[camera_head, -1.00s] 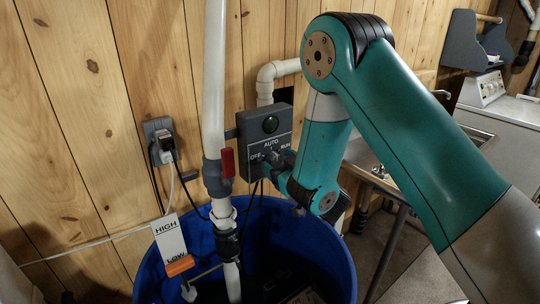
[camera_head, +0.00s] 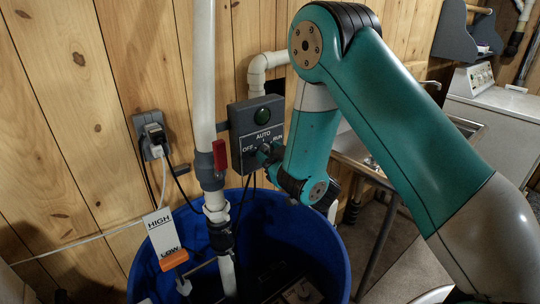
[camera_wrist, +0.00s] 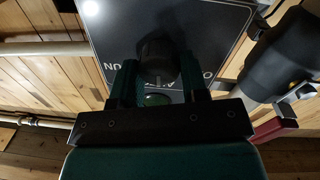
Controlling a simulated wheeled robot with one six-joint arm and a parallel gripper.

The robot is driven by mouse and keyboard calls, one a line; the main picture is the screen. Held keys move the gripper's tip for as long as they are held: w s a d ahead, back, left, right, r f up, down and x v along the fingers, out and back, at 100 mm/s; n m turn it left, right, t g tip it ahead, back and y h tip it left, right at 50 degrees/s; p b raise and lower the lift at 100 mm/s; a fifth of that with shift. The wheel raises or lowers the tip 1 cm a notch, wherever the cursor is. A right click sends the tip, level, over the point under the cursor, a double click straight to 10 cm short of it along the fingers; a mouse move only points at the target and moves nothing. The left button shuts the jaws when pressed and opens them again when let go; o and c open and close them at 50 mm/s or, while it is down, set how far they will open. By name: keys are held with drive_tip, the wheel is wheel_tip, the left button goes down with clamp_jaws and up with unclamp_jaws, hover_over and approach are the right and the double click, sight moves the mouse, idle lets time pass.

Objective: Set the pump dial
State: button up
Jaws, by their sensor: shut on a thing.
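My gripper (camera_head: 266,154) is at the box front below AUTO. In the wrist view my gripper (camera_wrist: 160,72) has one finger on each side of the dial and is shut on it. The fingers partly hide the labels. I cannot surely read the dial's setting.
A white pipe with a red-handled valve (camera_head: 219,155) stands just left of the box. Below is a blue barrel (camera_head: 340,262) with a HIGH/LOW card (camera_head: 158,220) and an orange marker (camera_head: 174,260). A wall outlet with cords (camera_head: 152,135) is left; a sink and white washer (camera_head: 490,105) are right.

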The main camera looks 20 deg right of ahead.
drive_tip(key=n+b, duration=0.1)
drive_tip(key=n, duration=0.2)
drive_tip(key=n+b, duration=0.1)
drive_tip(key=n, duration=0.1)
drive_tip(key=shift+f+n, duration=0.2)
drive_tip(key=shift+n, duration=0.2)
drive_tip(key=n+b, duration=0.2)
drive_tip(key=n, duration=0.3)
drive_tip(key=shift+n, duration=0.3)
drive_tip(key=o, duration=0.9)
drive_tip(key=shift+y, duration=0.3)
drive_tip(key=shift+s+a, duration=0.1)
